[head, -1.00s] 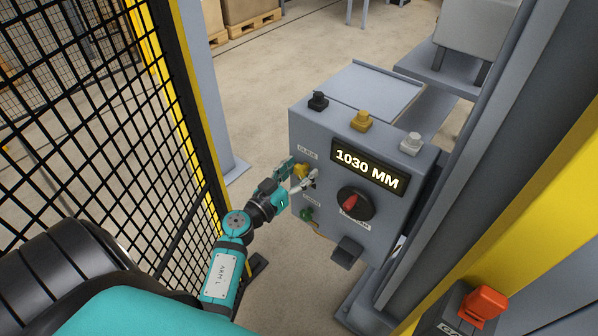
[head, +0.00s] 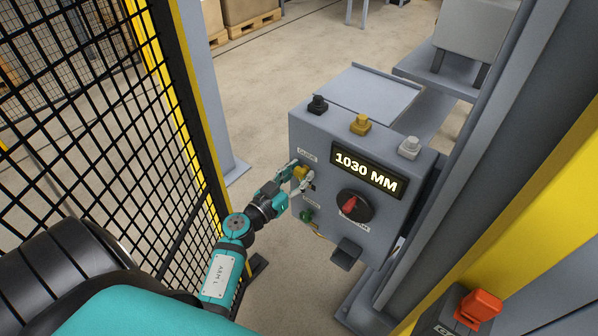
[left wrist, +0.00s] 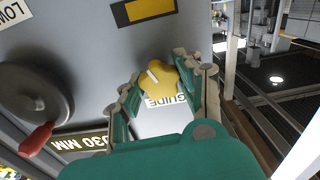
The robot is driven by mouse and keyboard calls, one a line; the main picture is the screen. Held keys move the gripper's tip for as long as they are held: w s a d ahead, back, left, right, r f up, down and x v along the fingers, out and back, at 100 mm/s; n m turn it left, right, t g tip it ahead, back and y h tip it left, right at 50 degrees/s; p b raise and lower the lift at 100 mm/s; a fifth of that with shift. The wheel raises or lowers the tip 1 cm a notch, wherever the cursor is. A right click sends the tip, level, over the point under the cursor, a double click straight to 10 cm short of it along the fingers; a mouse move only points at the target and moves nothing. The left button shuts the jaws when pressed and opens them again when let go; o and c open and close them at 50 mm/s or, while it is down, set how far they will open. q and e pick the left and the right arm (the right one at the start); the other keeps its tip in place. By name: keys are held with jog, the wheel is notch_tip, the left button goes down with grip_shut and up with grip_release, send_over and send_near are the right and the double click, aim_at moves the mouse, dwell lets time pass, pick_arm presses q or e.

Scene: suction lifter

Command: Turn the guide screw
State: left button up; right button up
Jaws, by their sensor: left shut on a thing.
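The guide screw is a yellow lobed knob (head: 299,173) on the left of the grey control box's front, beside a GUIDE label. In the left wrist view the knob (left wrist: 158,78) has a white mark that slants, and the GUIDE label (left wrist: 166,102) appears upside down. My left gripper (head: 300,176) is at the knob, with one finger on each side of it. In the left wrist view the left gripper (left wrist: 160,84) is shut on the knob. The box's display (head: 367,171) reads 1030 MM. My right gripper is not in view.
The box also carries a black dial with a red pointer (head: 355,205), a green knob (head: 307,215) below the guide screw, and black, yellow and white buttons on top. A black mesh fence (head: 110,130) stands close on the left. A red-orange switch (head: 481,305) is at lower right.

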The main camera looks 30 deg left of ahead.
pick_arm(q)
jog(key=m+p, duration=0.1)
jog(key=m, duration=0.2)
jog(key=shift+p, duration=0.3)
jog(key=m, duration=0.4)
jog(key=shift+f, duration=0.1)
jog(key=m, duration=0.4)
jog(key=shift+m, duration=0.3)
jog(key=m+b, duration=0.1)
jog(key=m, duration=0.5)
jog(key=shift+d, duration=0.1)
jog(key=o, duration=1.2)
jog(key=shift+s, duration=0.1)
